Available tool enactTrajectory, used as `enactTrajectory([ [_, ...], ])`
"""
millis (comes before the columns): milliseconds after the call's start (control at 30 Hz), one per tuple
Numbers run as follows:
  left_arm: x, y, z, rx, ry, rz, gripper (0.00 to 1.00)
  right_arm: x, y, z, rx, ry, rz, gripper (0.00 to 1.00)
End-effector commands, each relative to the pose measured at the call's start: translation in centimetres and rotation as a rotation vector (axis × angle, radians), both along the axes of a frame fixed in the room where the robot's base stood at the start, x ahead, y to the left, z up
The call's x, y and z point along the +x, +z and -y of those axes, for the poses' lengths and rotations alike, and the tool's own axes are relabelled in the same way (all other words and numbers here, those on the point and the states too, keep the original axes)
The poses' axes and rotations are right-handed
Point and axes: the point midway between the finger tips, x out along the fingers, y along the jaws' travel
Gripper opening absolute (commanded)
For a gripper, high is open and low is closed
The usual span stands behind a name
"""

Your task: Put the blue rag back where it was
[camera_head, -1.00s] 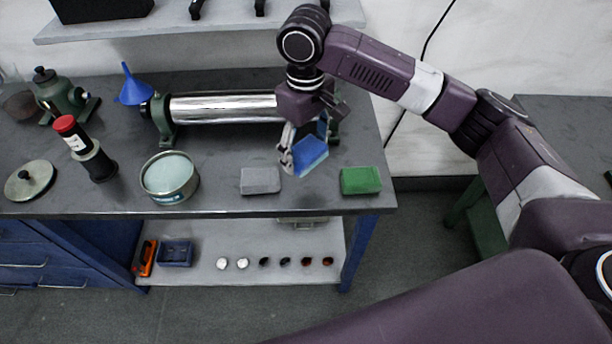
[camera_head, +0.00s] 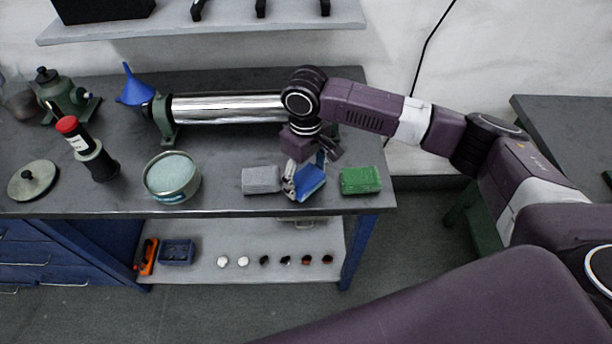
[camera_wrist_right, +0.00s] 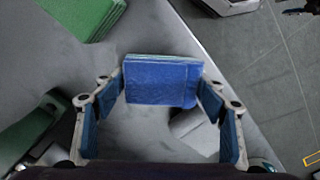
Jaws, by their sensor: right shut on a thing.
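The blue rag (camera_head: 310,182) is a folded block in my right gripper (camera_head: 303,176), between the grey rag (camera_head: 262,180) on its left and the green rag (camera_head: 361,180) on its right. It is tilted in the head view, low over the front of the workbench; I cannot tell if it touches the top. In the right wrist view the blue rag (camera_wrist_right: 161,82) sits between the fingertips of my right gripper (camera_wrist_right: 162,88), which are shut on its sides. The green rag shows at the upper left there (camera_wrist_right: 83,15). My left gripper is not in view.
The workbench (camera_head: 225,202) also holds a polished metal cylinder (camera_head: 228,108), a blue funnel (camera_head: 135,88), a round tin (camera_head: 172,178) and a red-capped bottle (camera_head: 88,148). A lower shelf (camera_head: 210,272) carries small items. The bench's front edge is close to the rags.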

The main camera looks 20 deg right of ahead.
Motion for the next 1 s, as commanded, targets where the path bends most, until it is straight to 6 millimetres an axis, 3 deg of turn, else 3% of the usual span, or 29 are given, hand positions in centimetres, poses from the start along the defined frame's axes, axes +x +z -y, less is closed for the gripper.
enactTrajectory([
  [67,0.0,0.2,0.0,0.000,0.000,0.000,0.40,0.0,-0.2,0.0,0.000,0.000,-0.001,0.46],
  [100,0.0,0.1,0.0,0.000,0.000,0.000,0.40,0.0,-0.2,0.0,0.001,0.000,0.000,0.69],
  [233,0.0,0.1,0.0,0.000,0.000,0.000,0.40,0.0,-0.2,0.0,0.001,0.000,0.000,0.83],
  [633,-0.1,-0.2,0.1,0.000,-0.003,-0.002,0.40,0.1,0.5,0.0,0.001,0.000,0.003,0.83],
  [767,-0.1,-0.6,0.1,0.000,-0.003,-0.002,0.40,0.1,2.6,-0.1,0.002,0.000,0.003,0.83],
  [1000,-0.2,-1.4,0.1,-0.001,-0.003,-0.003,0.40,0.1,7.8,-0.1,0.002,0.001,0.003,0.83],
])
